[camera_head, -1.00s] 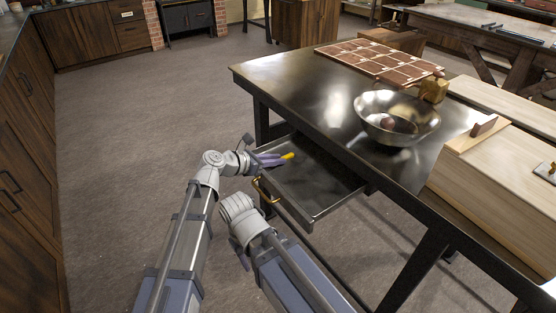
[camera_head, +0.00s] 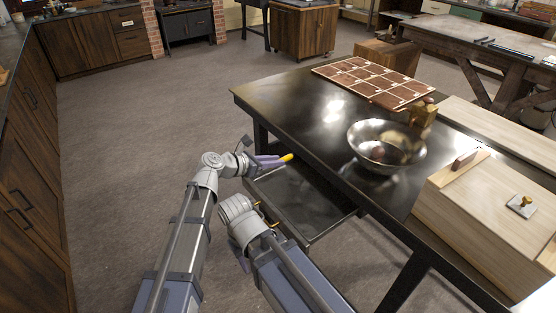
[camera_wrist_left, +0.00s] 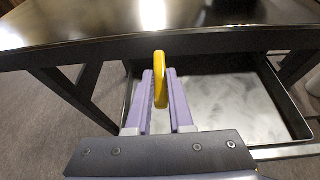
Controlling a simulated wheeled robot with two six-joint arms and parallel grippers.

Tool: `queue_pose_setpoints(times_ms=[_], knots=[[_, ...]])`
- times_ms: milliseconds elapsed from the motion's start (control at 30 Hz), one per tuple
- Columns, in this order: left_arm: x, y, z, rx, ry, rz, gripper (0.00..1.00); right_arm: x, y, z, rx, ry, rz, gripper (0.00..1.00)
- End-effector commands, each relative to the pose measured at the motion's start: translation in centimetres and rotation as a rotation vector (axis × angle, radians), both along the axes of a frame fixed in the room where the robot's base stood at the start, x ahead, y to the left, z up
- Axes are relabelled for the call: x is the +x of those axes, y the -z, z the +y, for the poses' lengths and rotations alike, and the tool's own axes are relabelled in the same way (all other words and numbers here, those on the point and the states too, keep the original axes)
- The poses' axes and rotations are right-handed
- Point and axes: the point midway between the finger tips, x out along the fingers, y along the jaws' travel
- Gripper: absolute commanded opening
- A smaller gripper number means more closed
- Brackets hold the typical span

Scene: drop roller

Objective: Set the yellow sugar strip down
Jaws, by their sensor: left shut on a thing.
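The yellow sugar strip (camera_wrist_left: 160,80) is a small yellow piece held upright between the purple fingers of my left gripper (camera_wrist_left: 160,100) in the left wrist view. In the head view the strip (camera_head: 287,158) shows at the tips of my left gripper (camera_head: 272,161), above the left part of the open drawer and close to the table edge. My left gripper is shut on it. My right arm's wrist (camera_head: 238,214) is in front of the drawer; its fingers are mostly hidden, so their state is unclear.
The open drawer (camera_head: 318,237) under the dark table (camera_head: 300,105) looks empty. Bare tabletop lies left of the bowl.

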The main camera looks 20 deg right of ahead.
Motion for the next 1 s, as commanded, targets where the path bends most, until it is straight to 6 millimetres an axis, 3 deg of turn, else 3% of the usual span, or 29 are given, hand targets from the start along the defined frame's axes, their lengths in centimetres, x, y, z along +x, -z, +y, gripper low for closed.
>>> queue_pose_setpoints(times_ms=[167,367,1000], knots=[[0.0,-0.9,0.0,0.000,0.000,0.000,0.00,0.0,-0.9,0.0,0.000,0.000,0.000,0.50],[0.0,-4.4,0.0,0.000,0.000,0.000,0.00,0.0,-4.4,0.0,0.000,0.000,0.000,0.50],[0.0,-23.4,0.0,0.000,0.000,0.000,0.00,0.0,-23.4,0.0,0.000,0.000,0.000,0.50]])
